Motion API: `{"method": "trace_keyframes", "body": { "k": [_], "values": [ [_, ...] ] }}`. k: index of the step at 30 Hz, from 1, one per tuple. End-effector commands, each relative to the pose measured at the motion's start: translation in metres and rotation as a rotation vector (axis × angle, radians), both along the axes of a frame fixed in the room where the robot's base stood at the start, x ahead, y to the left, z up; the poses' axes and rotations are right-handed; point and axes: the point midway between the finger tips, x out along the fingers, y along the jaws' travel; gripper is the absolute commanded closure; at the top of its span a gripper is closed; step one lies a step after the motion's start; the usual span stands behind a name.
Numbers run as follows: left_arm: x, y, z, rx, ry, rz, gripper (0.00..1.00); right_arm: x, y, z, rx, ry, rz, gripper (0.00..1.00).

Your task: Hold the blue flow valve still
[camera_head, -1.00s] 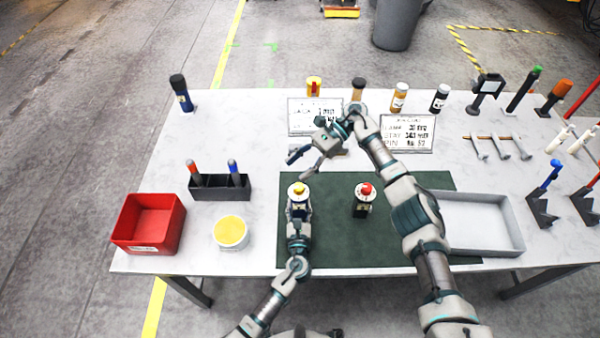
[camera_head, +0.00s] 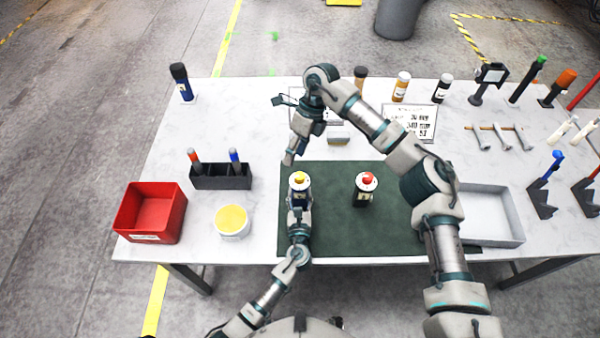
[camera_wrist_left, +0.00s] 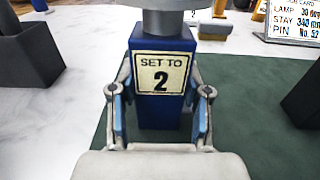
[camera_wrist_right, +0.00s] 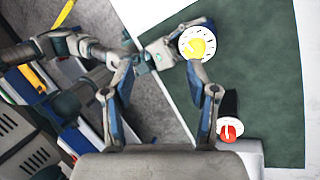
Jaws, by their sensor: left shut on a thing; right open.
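The blue flow valve (camera_head: 299,200) stands upright on the dark green mat, with a yellow knob on a white dial. In the left wrist view its blue body (camera_wrist_left: 161,115) carries a "SET TO 2" label. My left gripper (camera_head: 299,216) is shut on the body from the near side, one finger on each flank. My right gripper (camera_head: 291,153) is open and empty, above and beyond the valve. In the right wrist view the yellow knob and dial (camera_wrist_right: 197,43) show past the fingertips, apart from them.
A dark valve with a red knob (camera_head: 366,188) stands to the right on the mat (camera_head: 335,235). A red bin (camera_head: 150,213), a yellow-topped tub (camera_head: 231,222) and a dark holder (camera_head: 221,178) are left. A grey tray (camera_head: 487,215) is right. Bottles and printed cards line the back.

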Motion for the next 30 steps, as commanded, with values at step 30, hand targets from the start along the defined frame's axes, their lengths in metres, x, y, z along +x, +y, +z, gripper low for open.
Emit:
{"method": "trace_keyframes", "body": {
  "k": [30],
  "values": [
    [0.001,0.0,0.0,0.0,-0.001,0.002,1.0,0.005,-0.013,-0.083,-0.383,-0.172,-0.655,0.42]
  ]
}}
